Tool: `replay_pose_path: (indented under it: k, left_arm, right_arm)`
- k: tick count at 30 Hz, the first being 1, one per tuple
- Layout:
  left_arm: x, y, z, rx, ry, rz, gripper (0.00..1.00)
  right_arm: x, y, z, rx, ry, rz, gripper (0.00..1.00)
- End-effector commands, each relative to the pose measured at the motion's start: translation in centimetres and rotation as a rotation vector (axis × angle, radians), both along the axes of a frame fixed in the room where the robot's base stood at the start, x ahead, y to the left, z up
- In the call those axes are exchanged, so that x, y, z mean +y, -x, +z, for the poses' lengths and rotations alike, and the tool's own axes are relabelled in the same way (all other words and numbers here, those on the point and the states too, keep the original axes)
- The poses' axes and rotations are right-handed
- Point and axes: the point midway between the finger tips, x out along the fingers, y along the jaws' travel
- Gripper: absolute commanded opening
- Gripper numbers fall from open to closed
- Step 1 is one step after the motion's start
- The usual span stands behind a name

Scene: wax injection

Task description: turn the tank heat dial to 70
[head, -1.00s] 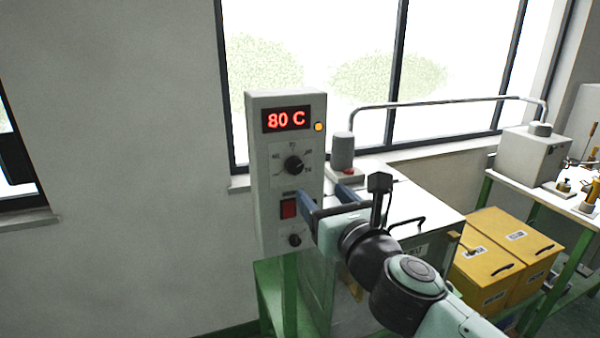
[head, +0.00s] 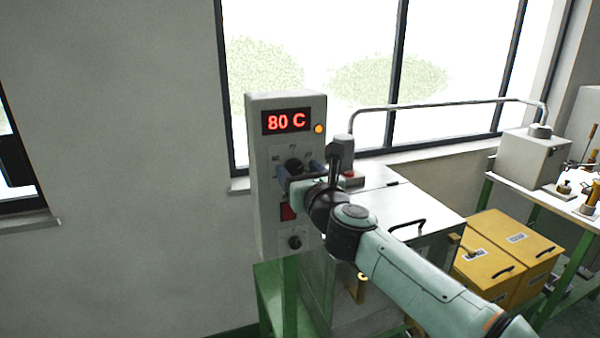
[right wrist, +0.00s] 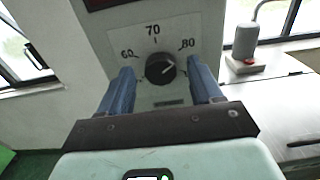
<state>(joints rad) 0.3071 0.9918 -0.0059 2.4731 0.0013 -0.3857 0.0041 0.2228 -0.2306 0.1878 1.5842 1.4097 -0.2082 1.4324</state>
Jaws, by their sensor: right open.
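The black tank heat dial (head: 294,165) is on the front of the grey control box (head: 262,185). In the right wrist view the dial (right wrist: 160,68) shows whole, with 60, 70 and 80 printed around it. Its pointer line aims up and right, toward the 80 side. The red display (head: 287,121) reads 80 C. My right gripper (head: 297,172) is in front of the dial, with its open blue fingers (right wrist: 160,82) on either side of it. Gaps show between the fingers and the dial, so it is not gripped. My left gripper is not in view.
Below the dial are a red switch (head: 287,211) and a smaller black knob (head: 295,242). An orange lamp (head: 319,128) is beside the display. The metal tank top (head: 385,205) and yellow boxes (head: 505,255) stand to the right. The wall at left is clear.

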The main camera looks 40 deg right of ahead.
Motion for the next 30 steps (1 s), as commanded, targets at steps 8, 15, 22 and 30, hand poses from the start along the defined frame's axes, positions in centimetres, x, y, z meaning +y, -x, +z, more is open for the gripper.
replay_pose_path:
  k: [8, 15, 22, 30]
  left_arm:
    - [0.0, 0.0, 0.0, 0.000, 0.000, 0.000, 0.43]
    - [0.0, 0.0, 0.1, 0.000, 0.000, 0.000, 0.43]
    - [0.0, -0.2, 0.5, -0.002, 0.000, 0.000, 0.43]
    - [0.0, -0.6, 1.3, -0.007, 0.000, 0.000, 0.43]
  right_arm:
    - [0.0, 0.0, 0.0, 0.000, 0.000, 0.000, 0.09]
    - [0.0, 0.0, 0.0, 0.008, 0.022, 0.000, 0.09]
    - [0.1, 0.0, 0.1, 0.040, 0.126, 0.001, 0.09]
    - [0.2, 0.0, 0.1, 0.110, 0.348, 0.000, 0.09]
